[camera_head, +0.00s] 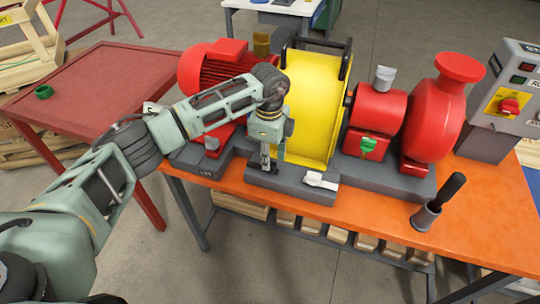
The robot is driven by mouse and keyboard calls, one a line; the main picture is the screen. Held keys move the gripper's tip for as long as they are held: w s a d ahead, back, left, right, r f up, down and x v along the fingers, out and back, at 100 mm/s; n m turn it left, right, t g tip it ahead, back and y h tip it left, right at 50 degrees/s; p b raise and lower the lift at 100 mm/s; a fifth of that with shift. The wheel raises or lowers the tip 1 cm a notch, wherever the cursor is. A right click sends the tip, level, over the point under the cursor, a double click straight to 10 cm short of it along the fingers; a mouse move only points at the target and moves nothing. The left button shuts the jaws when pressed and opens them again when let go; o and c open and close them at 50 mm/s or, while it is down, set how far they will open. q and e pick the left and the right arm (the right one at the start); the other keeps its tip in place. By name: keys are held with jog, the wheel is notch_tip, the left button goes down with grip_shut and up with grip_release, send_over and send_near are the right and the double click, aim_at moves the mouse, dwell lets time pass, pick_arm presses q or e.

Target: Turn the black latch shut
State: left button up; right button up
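My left gripper (266,166) points down at the left end of a dark grey block (297,192) in front of the yellow guard (312,105). Its fingertips are at or just above the block. They are small and dark here, so I cannot tell whether they are apart or shut on something. I cannot make out the black latch for certain; the gripper may hide it. A pale lever (320,180) lies flat on the right part of the same block. My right gripper is not in view.
A red motor (212,68) stands left of the guard, and red pump housings (437,118) stand right. A black-handled tool (452,187) stands in a holder near the orange table's (480,225) front edge. A grey control box (508,95) is at far right.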

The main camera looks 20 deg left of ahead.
pick_arm(q)
jog(key=shift+f, duration=0.85)
jog(key=shift+w, duration=0.1)
jog(key=c, duration=0.7)
grip_shut()
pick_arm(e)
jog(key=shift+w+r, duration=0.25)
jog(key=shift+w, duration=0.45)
